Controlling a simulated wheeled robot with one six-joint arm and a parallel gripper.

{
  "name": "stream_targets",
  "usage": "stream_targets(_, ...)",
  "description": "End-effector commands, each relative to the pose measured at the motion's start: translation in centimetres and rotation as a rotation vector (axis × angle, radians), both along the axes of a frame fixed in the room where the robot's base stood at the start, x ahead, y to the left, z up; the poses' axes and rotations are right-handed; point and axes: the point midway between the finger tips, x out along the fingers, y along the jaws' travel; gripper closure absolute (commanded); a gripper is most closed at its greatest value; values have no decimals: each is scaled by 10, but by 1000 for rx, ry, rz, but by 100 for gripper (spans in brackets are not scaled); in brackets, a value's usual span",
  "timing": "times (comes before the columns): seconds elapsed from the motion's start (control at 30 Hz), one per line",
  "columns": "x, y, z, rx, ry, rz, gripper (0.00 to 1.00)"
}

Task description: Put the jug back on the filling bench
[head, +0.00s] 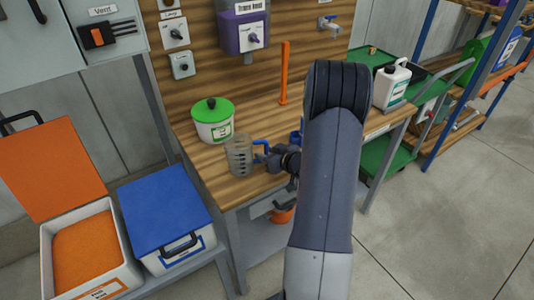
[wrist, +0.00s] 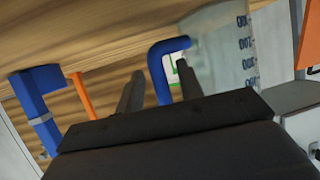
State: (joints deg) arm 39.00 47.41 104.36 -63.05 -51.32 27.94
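The jug (head: 238,158) is a clear grey measuring jug with a blue handle. It appears to stand upright on the wooden filling bench (head: 215,165), near its front edge, in the head view. My gripper (head: 270,155) is at its right, on the handle side. In the wrist view the jug's graduated wall (wrist: 232,50) is at upper right, and the blue handle (wrist: 156,68) shows between my two fingers, with gaps on both sides. The gripper looks open around the handle. My arm hides part of the bench.
A white tub with a green lid (head: 212,118) stands close behind the jug. An orange upright stick (head: 284,72) is at the bench's back. A white canister (head: 391,84) stands at right. A blue-lidded bin (head: 165,218) and an open orange-filled bin (head: 88,255) are at left.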

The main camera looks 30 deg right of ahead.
Motion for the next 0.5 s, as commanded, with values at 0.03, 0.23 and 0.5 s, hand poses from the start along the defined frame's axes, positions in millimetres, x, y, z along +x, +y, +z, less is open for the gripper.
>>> stream_targets(0.03,0,0,0,0,0,0,64)
stream_targets(0.23,-7,-3,6,0,0,-3,64)
stream_targets(0.5,-59,-12,28,-1,-2,-5,64)
